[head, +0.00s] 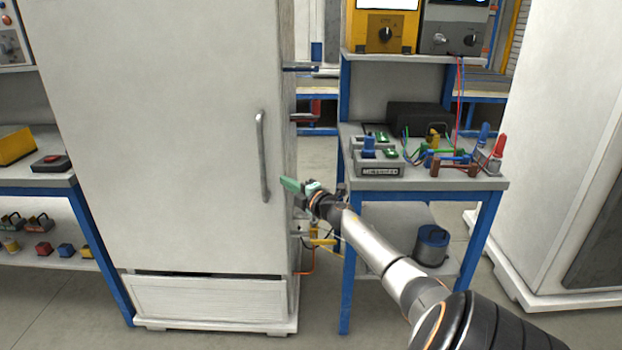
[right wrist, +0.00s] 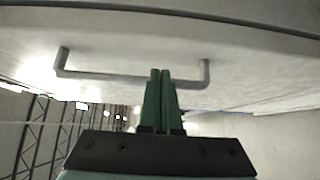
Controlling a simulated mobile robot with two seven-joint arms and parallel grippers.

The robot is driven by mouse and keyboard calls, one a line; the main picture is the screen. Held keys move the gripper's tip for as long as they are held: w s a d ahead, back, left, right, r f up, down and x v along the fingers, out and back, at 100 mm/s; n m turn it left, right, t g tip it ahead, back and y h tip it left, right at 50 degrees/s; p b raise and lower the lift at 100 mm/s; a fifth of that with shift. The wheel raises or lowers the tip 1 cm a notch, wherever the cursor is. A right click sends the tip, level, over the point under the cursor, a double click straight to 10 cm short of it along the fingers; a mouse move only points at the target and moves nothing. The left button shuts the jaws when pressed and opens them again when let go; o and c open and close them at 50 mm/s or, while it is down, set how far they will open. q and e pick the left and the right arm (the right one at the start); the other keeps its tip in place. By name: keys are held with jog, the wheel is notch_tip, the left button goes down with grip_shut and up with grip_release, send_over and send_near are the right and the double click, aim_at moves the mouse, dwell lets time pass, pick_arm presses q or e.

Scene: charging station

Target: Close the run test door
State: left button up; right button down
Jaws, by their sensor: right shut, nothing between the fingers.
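The door (head: 160,130) is the tall white front panel of a cabinet in the head view. It looks flush with the cabinet, though a dark gap shows along its lower edge. Its grey bar handle (head: 262,156) is upright near the door's right edge. My right gripper (head: 290,185) is shut and empty, with green fingers just right of the handle. My left gripper is not in view.
A workbench (head: 490,184) with wired test parts stands right of the cabinet, with a blue pot (head: 431,245) on its lower shelf. A bench (head: 40,178) with small devices stands at the left. A white lower panel (head: 205,299) lies under the door. Floor is clear in front.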

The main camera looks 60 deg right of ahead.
jog(key=p+v, duration=0.2)
jog(key=v, duration=0.6)
jog(key=shift+s+d+f, duration=0.15)
jog(key=shift+s, duration=0.3)
